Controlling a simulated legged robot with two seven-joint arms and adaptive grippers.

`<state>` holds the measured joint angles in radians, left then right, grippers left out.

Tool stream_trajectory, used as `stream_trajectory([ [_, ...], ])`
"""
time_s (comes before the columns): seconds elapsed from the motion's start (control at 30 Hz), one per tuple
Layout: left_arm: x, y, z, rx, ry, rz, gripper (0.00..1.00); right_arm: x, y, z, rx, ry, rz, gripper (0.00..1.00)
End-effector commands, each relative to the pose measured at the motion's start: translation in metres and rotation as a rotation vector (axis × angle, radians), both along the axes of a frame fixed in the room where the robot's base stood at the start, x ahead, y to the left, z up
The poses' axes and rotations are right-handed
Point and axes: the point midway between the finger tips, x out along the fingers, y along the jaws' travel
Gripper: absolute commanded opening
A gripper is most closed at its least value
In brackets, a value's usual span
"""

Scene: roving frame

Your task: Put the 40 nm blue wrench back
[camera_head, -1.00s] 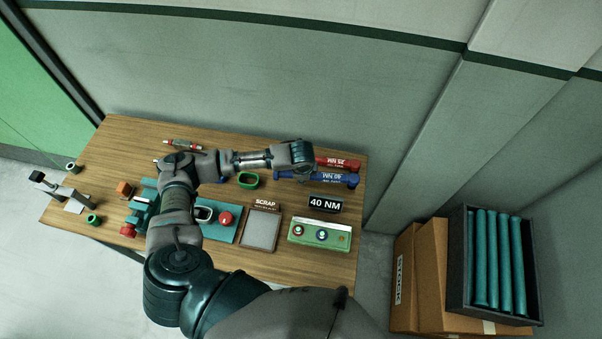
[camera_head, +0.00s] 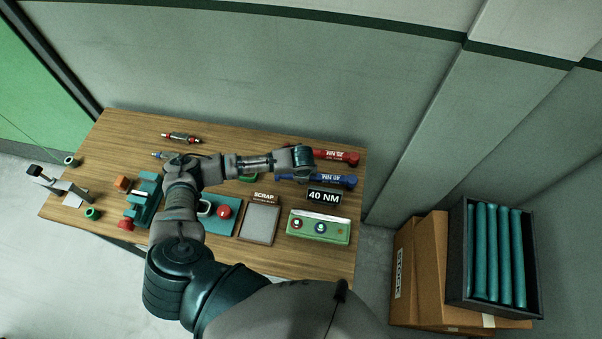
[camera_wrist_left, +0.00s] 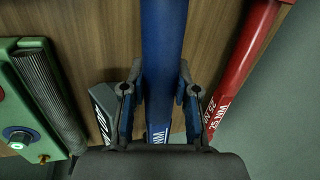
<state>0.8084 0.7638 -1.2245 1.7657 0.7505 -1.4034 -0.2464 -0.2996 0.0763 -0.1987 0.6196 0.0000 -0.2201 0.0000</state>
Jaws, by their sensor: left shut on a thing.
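The blue wrench marked 40 NM (camera_head: 335,180) lies along the right side of the bench, below the red wrench. My left gripper (camera_wrist_left: 157,68) is shut on the blue wrench (camera_wrist_left: 162,28), one finger on each side of its shaft. A small black 40 NM sign (camera_head: 322,196) stands just in front of the wrench. My right gripper is not in view.
A green button panel (camera_head: 318,228) and a scrap tray (camera_head: 260,225) are in front. A teal vise (camera_head: 143,200) is at left. Cardboard boxes (camera_head: 432,265) stand right of the bench.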

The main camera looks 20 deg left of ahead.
Motion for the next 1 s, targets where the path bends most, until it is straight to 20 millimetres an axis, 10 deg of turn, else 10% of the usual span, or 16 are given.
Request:
stream_trajectory([
  [1.0,0.016,0.013,0.000,-0.008,-0.004,-0.099,0.00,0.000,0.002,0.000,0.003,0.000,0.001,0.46],
])
